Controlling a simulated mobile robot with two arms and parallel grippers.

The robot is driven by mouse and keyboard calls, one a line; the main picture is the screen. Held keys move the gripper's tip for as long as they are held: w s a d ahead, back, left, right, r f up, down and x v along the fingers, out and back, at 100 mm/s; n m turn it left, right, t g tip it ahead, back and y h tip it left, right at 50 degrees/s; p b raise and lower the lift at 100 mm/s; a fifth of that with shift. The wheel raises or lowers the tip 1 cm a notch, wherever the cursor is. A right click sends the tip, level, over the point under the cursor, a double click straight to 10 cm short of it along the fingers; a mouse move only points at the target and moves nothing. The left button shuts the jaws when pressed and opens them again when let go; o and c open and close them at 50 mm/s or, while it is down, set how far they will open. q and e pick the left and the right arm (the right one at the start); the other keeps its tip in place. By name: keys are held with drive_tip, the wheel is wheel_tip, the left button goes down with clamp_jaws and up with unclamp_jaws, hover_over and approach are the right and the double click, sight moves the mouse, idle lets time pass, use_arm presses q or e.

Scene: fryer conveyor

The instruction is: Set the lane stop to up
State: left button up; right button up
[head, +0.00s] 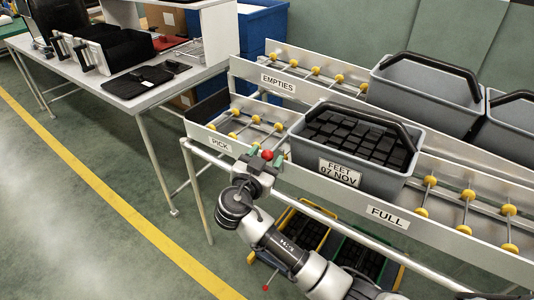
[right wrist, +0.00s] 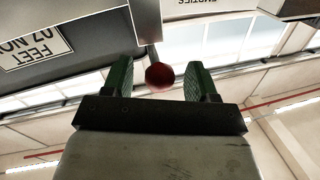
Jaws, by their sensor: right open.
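A red ball knob (head: 267,155), which appears to belong to the lane stop, is at the front rail of the full lane, left of the crate marked FEET 07 NOV (head: 382,178). My right gripper (head: 265,159) is at the knob with its green fingers apart. In the right wrist view the knob (right wrist: 159,76) sits between the two open fingers (right wrist: 160,82), with visible gaps on both sides. I cannot tell from these views whether the stop is up or down. My left gripper is not in view.
The FEET crate, full of black pieces, stands on the rollers just right of my right gripper. Empty grey crates (head: 428,107) stand on the lane behind. Yellow (head: 300,240) and green (head: 345,268) bins are under the lane. A workbench (head: 115,95) is at the left.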

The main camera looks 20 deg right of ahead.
drive_tip(key=shift+w+d, duration=0.35)
drive_tip(key=shift+w, duration=0.05)
